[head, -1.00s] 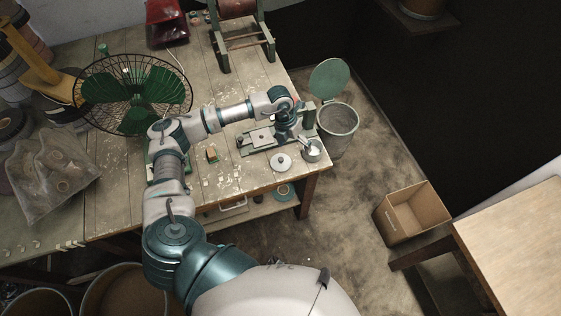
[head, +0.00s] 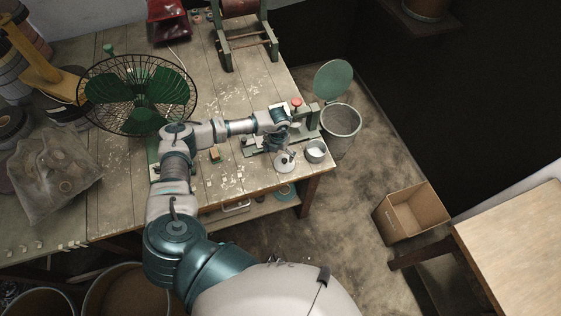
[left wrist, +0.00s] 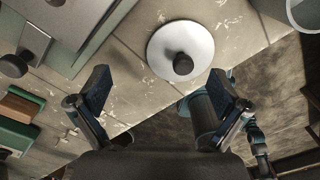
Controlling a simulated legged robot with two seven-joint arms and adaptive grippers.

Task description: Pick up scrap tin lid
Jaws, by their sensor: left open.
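The scrap tin lid (head: 284,165) is a pale round disc with a dark knob, lying flat near the bench's front right corner. It shows whole in the left wrist view (left wrist: 160,48), beyond the fingertips. My right gripper is not in view.
A green-based fixture (head: 262,140) with a red knob (head: 296,102) stands behind the lid. A small brown-and-green block (head: 215,154) lies left. A wire-caged fan (head: 137,95) stands farther left. Past the bench edge are a bin (head: 341,122) and a cardboard box (head: 411,212).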

